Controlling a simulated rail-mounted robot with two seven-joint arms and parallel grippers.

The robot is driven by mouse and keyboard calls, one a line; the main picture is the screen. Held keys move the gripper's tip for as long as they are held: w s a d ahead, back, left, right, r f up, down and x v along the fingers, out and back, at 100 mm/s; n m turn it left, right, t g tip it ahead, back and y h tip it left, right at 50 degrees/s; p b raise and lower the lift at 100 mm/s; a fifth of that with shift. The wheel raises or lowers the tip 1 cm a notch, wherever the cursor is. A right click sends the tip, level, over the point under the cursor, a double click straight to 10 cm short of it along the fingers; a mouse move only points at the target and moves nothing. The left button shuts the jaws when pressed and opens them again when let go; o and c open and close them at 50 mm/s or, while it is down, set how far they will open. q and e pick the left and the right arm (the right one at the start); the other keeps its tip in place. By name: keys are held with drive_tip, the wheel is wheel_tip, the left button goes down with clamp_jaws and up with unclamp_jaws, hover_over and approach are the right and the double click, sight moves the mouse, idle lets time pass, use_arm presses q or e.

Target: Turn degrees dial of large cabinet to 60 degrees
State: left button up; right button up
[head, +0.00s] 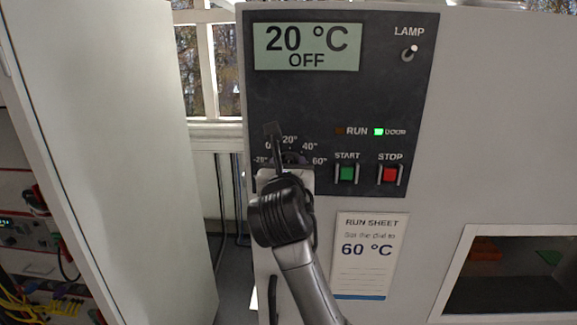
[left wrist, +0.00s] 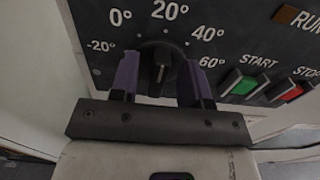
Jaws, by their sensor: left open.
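The degrees dial (left wrist: 160,64) is a black round knob on the cabinet's dark panel, marked from -20° to 60°. In the left wrist view its grip bar stands about upright, near the 20° mark. My left gripper (left wrist: 161,80) is open, with one purple finger on each side of the knob; I cannot tell whether they touch it. In the head view my left gripper (head: 289,160) covers much of the dial. The display (head: 306,47) on the large cabinet (head: 491,120) reads 20 °C and OFF. My right gripper is not in view.
A green START button (head: 347,173) and a red STOP button (head: 390,174) sit just right of the dial. A lamp switch (head: 410,53) is higher up. The run sheet (head: 368,255) below reads 60 °C. An open pale door (head: 110,150) stands at left.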

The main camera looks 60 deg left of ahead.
use_arm(q)
clamp_jaws()
idle(0.3)
